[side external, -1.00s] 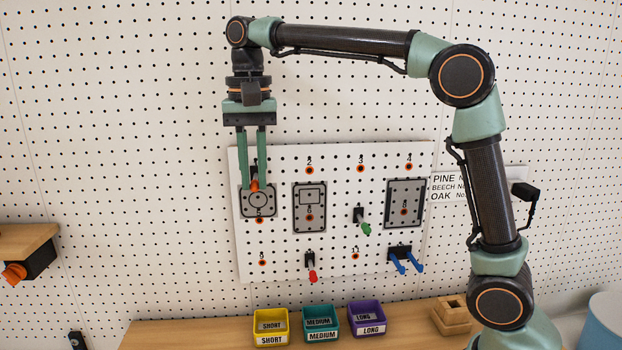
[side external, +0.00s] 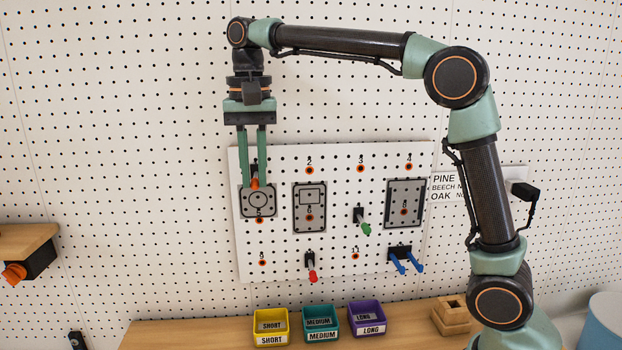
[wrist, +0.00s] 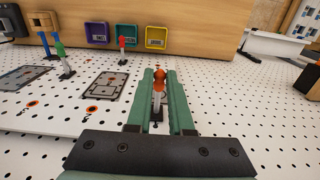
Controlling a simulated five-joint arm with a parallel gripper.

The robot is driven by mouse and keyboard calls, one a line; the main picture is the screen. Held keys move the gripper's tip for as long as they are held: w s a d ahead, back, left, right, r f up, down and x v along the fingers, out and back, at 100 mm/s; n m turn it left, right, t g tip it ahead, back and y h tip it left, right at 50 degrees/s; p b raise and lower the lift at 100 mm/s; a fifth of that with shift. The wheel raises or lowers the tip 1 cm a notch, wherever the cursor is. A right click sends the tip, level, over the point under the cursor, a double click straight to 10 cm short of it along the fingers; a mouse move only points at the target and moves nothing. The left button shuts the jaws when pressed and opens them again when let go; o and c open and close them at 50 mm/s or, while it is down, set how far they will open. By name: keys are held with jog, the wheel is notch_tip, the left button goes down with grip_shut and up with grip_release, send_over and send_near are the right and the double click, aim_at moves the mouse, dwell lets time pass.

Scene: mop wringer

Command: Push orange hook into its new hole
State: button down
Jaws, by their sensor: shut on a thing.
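The orange hook (side external: 254,182) is at the upper left of the white pegboard panel, just above the plate with a circle outline (side external: 258,200). It also shows in the wrist view (wrist: 159,82), upright between the fingers. My gripper (side external: 254,185) points down with its two green fingers shut on the hook. In the wrist view my gripper (wrist: 160,75) has a finger on each side of the hook. A black backing (side external: 255,165) shows behind the hook. Whether the hook's pegs sit in a hole is hidden.
A red hook (side external: 312,274), a green hook (side external: 363,226) and a pair of blue hooks (side external: 405,262) are on the panel. Yellow (side external: 271,338), teal (side external: 320,335) and purple (side external: 366,331) bins stand below. The panel between is mostly clear.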

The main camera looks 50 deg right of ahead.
aim_at(254, 181)
jog(key=c, duration=0.7)
grip_release()
jog(key=shift+c, duration=0.2)
jog(key=shift+r, duration=0.1)
notch_tip(254, 181, up, 6)
jog(key=shift+w+r, duration=0.1)
jog(key=shift+d+r, duration=0.1)
jog(key=shift+r, duration=0.45)
jog(key=shift+s+d, duration=0.15)
jog(key=shift+s, duration=0.15)
jog(key=s+d+f+n+t, duration=0.2)
jog(key=s+f+n, duration=0.2)
jog(key=s+f, duration=0.2)
jog(key=s+d+f+n+t, duration=0.2)
jog(key=s+f+n, duration=0.3)
jog(key=f, duration=0.6)
jog(key=shift+s+d+f+t, duration=0.15)
jog(key=shift+s+f+t, duration=0.15)
jog(key=shift+s+t, duration=0.7)
